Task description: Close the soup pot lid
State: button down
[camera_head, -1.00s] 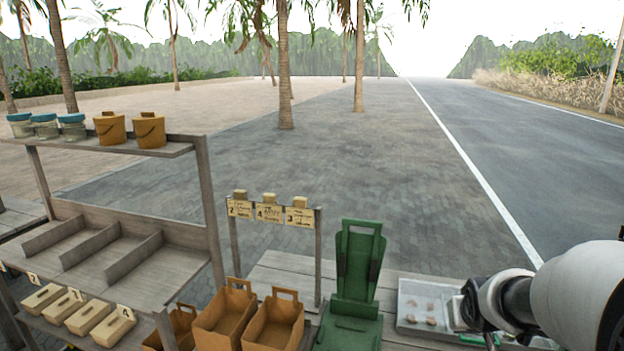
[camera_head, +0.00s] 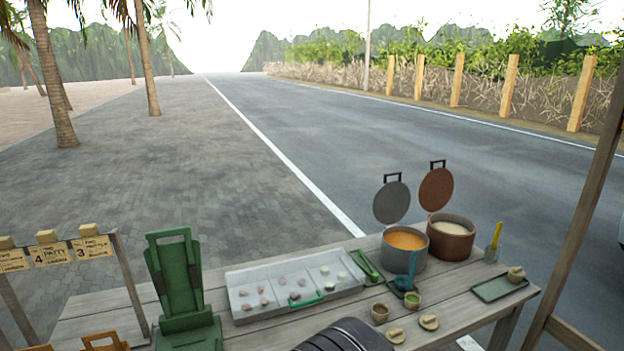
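Two pots stand on the wooden table at the right. The grey pot (camera_head: 407,255) holds orange soup (camera_head: 404,240), and its round grey lid (camera_head: 391,203) stands open, raised upright behind the rim. The brown pot (camera_head: 451,243) beside it holds pale contents, and its round brown lid (camera_head: 436,189) also stands open and upright. Each lid has a dark handle on its upper edge. I see no gripper fingers.
A long metal tray (camera_head: 240,311) with food pieces lies left of the pots. Small bowls (camera_head: 412,300) and a green tray (camera_head: 499,288) lie in front. A green stand (camera_head: 178,280) rises at left, a wooden post (camera_head: 583,200) at right. A dark ribbed object (camera_head: 345,336) is cut off below.

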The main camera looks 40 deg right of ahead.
aim_at(392, 202)
jog(key=z, duration=1.6)
jog(key=i+l+u, duration=0.1)
jog(key=i+l, duration=0.4)
jog(key=l, duration=0.2)
jog(key=i+l+u, duration=0.15)
jog(key=l, duration=0.2)
jog(key=i+l, duration=0.3)
jog(key=l+u, duration=0.05)
jog(key=l, duration=0.05)
